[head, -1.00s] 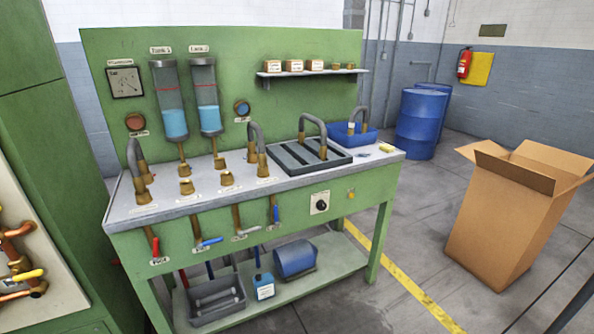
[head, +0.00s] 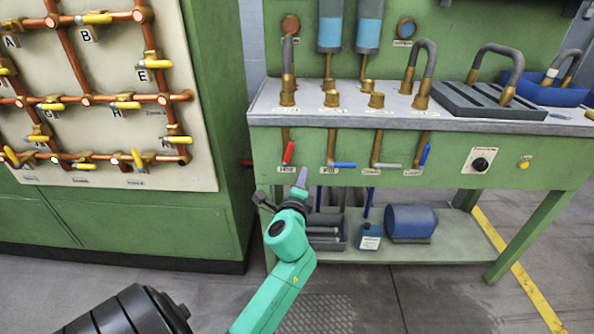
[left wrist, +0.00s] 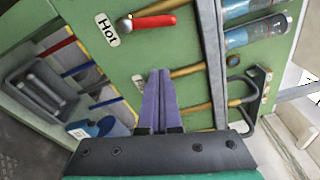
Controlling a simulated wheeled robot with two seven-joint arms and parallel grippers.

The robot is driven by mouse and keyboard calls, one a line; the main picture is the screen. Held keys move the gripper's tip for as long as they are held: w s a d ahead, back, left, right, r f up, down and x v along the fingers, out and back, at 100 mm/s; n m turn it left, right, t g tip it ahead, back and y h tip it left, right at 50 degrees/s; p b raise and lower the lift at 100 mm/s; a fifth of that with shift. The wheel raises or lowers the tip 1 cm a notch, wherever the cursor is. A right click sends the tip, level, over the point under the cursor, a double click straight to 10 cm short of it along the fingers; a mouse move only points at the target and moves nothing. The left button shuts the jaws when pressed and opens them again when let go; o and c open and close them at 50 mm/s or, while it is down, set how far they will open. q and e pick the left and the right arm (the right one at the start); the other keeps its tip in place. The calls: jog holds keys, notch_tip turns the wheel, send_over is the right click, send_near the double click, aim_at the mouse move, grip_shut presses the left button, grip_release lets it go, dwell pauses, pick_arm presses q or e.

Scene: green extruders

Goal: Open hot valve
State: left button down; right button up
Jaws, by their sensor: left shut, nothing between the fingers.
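The hot valve has a red lever handle (head: 289,152), hanging slightly slanted below the bench top at the left end of the green front panel. Its "Hot" label (head: 287,169) is just under it. In the left wrist view the red handle (left wrist: 154,21) lies sideways near the top, with the label (left wrist: 106,29) to its left. My left gripper (head: 301,178) has purple fingers, is shut and empty, and is a little below and right of the handle in the head view. In the left wrist view its fingertips (left wrist: 160,72) are apart from the handle. My right gripper is not in view.
Blue valve handles (head: 344,165) (head: 424,155) and a grey one (head: 388,166) sit to the right. Hose ends and brass fittings stand on the bench top (head: 455,122). A pipe board (head: 110,75) stands at left. A lower shelf holds a blue cylinder (head: 411,222).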

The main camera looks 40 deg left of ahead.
aim_at(289, 154)
pick_arm(q)
jog(key=x, duration=1)
jog(key=shift+d+b, duration=0.15)
jog(key=shift+b, duration=0.25)
jog(key=s+a+p, duration=0.1)
jog(key=s+a+r+p, duration=0.1)
jog(key=s, duration=0.1)
jog(key=shift+s+a+r, duration=0.1)
jog(key=shift+a, duration=0.05)
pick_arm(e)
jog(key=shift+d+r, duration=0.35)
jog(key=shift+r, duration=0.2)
